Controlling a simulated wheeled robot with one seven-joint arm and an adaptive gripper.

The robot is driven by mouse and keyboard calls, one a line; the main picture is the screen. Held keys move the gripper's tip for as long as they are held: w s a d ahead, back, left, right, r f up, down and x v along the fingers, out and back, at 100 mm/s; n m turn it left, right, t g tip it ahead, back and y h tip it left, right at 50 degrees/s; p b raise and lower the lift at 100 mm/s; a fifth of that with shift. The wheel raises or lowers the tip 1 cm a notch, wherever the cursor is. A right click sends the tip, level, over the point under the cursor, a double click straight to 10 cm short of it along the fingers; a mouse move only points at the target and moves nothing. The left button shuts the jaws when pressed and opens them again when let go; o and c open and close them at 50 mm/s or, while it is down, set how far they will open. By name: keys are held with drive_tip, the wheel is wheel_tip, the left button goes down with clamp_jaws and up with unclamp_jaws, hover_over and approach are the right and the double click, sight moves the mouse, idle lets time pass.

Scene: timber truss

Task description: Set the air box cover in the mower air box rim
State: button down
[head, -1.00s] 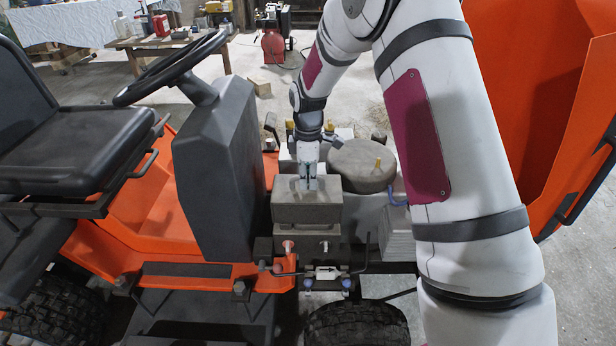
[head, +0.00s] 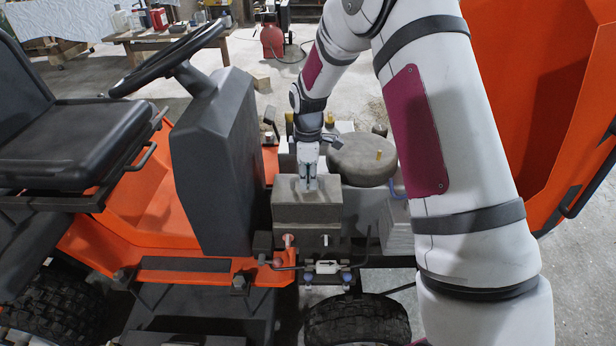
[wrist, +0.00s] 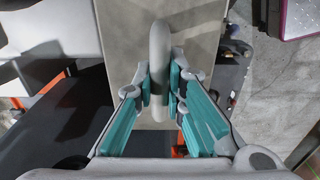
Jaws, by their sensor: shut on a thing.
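The air box cover (head: 307,207) is a grey, box-shaped piece on the engine side of the orange mower. My gripper (head: 308,186) points down at its top. In the wrist view the teal-padded fingers (wrist: 160,92) are shut on a pale raised grip bar that stands on the cover's flat top (wrist: 202,60). The cover looks about level. The air box rim is hidden beneath the cover or cannot be told apart from it, so I cannot tell whether the cover is seated or slightly above.
A round grey housing (head: 361,160) stands close to the right of the cover. The black dash column (head: 217,165) and steering wheel (head: 172,62) rise to the left. The raised orange hood (head: 535,110) stands at the far right. A workbench (head: 165,40) is behind.

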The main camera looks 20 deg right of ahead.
drive_tip(key=shift+f+b, duration=0.4)
drive_tip(key=shift+f, duration=0.45)
drive_tip(key=c, duration=1.6)
unclamp_jaws()
drive_tip(key=shift+o, duration=0.2)
